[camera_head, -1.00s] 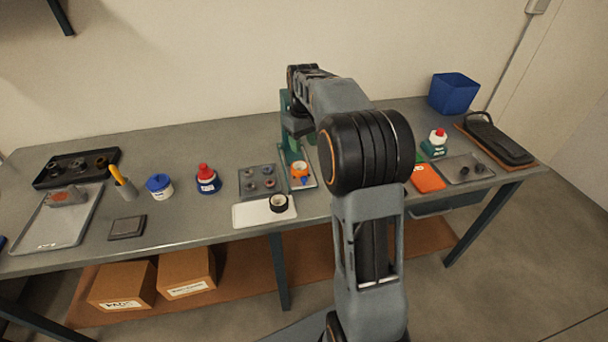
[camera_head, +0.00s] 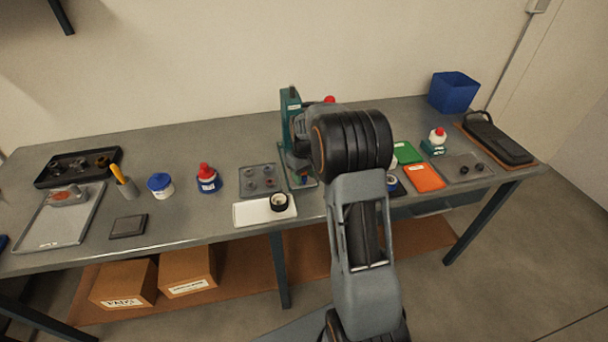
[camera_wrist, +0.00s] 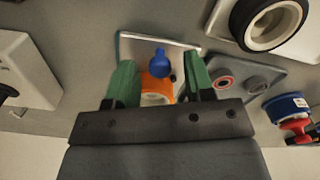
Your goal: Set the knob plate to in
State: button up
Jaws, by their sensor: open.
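The knob plate seems to be the pale plate (camera_wrist: 135,46) under an orange part (camera_wrist: 155,85) with a blue knob (camera_wrist: 162,64) in the wrist view. My gripper (camera_wrist: 163,76) is open, its green fingers on either side of the orange part, with the blue knob between or just beyond the tips. I cannot tell whether the fingers touch anything. In the head view a teal upright stand (camera_head: 289,115) rises behind the plate. My arm hides most of the plate there, and my fingers are not clear. The knob's setting cannot be read.
A grey tray with round parts (camera_head: 258,180) and a white plate with a black ring (camera_head: 250,213) lie close to the left. Green and orange pads (camera_head: 425,177) lie to the right.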

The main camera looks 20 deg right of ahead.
jog(key=shift+c, duration=0.4)
grip_shut()
